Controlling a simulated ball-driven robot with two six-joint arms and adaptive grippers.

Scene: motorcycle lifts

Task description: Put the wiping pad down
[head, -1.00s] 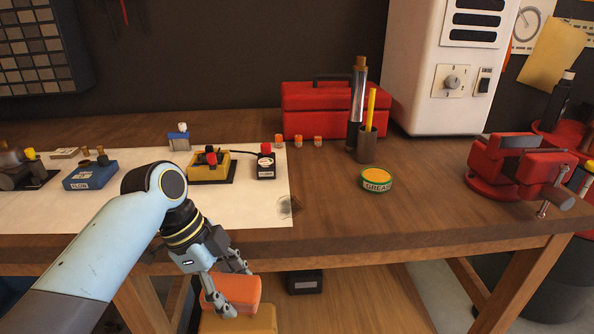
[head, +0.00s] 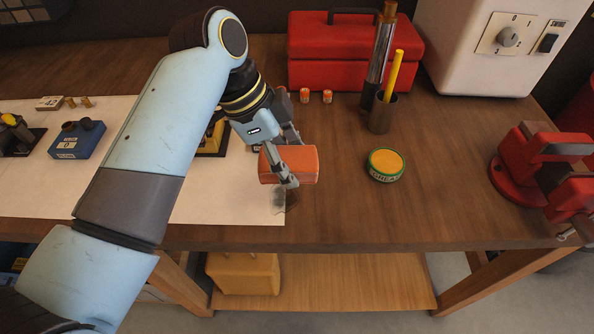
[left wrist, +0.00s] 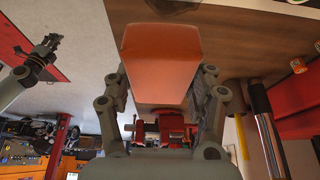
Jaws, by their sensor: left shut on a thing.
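The wiping pad (head: 300,163) is an orange block with a paler top. My left gripper (head: 287,165) is shut on it, one finger on each side. In the head view the pad is over the workbench, by the right edge of the white sheet (head: 200,200); I cannot tell whether it touches the top. A dark smudge (head: 279,197) shows just below it. In the left wrist view the pad (left wrist: 160,55) fills the space between the fingers. My right gripper (left wrist: 42,52) shows small at the left of that view; its jaw state is unclear.
A grease tin (head: 385,165) stands right of the pad, with a pen cup (head: 381,113) and a red toolbox (head: 335,60) behind. A red vise (head: 530,165) is at the right. Bare wood (head: 440,190) lies between. A yellow box (head: 243,274) sits on the lower shelf.

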